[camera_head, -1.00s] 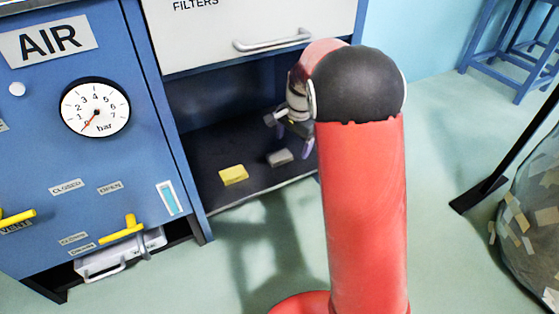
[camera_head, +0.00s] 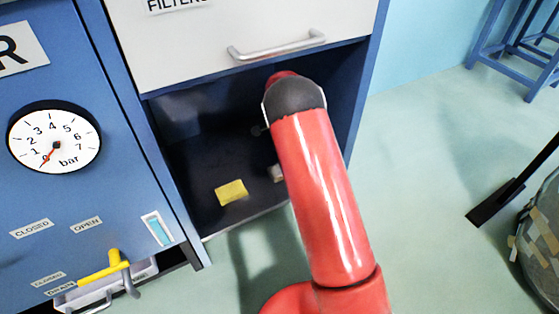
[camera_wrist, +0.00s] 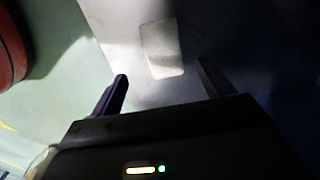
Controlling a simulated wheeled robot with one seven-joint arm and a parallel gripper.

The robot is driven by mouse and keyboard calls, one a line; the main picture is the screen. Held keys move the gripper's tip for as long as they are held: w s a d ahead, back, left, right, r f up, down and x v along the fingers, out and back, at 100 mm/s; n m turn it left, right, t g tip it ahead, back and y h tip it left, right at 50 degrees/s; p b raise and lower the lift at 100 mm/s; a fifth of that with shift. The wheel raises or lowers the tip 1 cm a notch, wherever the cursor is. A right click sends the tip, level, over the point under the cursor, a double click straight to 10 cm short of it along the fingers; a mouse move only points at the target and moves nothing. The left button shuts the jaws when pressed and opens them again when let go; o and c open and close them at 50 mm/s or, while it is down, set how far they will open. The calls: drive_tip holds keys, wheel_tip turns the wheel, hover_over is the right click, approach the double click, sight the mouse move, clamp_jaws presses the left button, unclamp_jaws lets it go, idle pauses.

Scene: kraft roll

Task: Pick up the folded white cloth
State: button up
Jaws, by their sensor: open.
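The folded white cloth (camera_wrist: 162,49) lies flat on the dark shelf floor of the blue cabinet. In the head view only a small pale part of the cloth (camera_head: 277,173) shows beside my red arm, which hides the rest. In the wrist view my gripper (camera_wrist: 160,78) is open, its two dark fingers spread wide apart. The cloth lies beyond the fingertips and roughly between their lines, with nothing between the fingers. In the head view my arm hides the gripper.
A yellow block-like item (camera_head: 231,192) lies on the shelf left of the cloth. The white drawer front with its handle (camera_head: 277,45) overhangs the opening, and blue side walls bound it. A yellow-handled valve (camera_head: 105,268) sticks out at lower left.

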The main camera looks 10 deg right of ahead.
drive_tip(key=shift+w+f, duration=0.2)
drive_tip(key=shift+f, duration=0.45)
drive_tip(key=shift+w+f, duration=0.15)
drive_tip(key=shift+f, duration=0.45)
wheel_tip(320, 180, down, 5)
drive_tip(key=shift+d+f+b, duration=0.1)
drive_tip(key=shift+f+b, duration=0.1)
drive_tip(key=shift+b, duration=0.6)
drive_tip(key=c, duration=1.1)
drive_tip(key=shift+o, duration=0.2)
wheel_tip(320, 180, up, 10)
drive_tip(key=p, duration=0.2)
